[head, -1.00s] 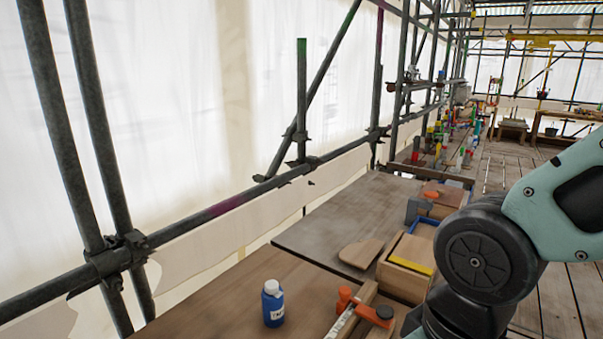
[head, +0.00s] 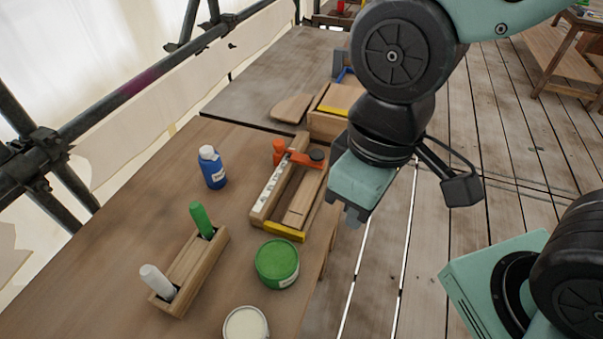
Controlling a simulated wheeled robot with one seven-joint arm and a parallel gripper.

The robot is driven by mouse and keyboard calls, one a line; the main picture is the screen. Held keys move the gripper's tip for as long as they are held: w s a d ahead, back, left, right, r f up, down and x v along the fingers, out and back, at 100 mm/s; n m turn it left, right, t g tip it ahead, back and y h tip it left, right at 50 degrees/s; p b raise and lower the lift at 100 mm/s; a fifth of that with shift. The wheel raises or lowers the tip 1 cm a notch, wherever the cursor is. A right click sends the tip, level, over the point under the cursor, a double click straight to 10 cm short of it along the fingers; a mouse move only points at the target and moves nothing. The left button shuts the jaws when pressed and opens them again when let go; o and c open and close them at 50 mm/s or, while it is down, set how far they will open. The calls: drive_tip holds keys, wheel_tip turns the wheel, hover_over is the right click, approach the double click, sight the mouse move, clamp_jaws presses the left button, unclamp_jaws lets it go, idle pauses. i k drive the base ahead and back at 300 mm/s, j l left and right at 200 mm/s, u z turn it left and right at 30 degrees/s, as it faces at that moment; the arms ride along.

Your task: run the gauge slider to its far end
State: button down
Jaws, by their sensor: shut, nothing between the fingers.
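The gauge is a wooden frame (head: 257,215) on the bench, with a pale marked scale strip (head: 271,186) along its left side and a yellow near end (head: 285,232). My gripper (head: 345,208) points down just right of the gauge, past the bench edge as seen here. It is shut and empty, apart from the slider. My wrist hides some of what lies behind it.
A wooden holder (head: 186,265) carries green and white upright pieces. A wooden box (head: 326,122) stands behind.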

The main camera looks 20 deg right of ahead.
sight(278, 144)
drive_tip(key=i+l+u, duration=0.1)
drive_tip(key=u, duration=0.3)
drive_tip(key=i+l+u, duration=0.1)
drive_tip(key=u, duration=0.25)
drive_tip(key=l+u, duration=0.1)
drive_tip(key=u, duration=0.3)
drive_tip(key=i+l+u, duration=0.1)
drive_tip(key=u, duration=0.25)
drive_tip(key=i+l+z, duration=0.2)
drive_tip(key=l+z, duration=0.35)
drive_tip(key=z, duration=0.3)
drive_tip(key=i+l+z, duration=0.1)
drive_tip(key=z, duration=0.25)
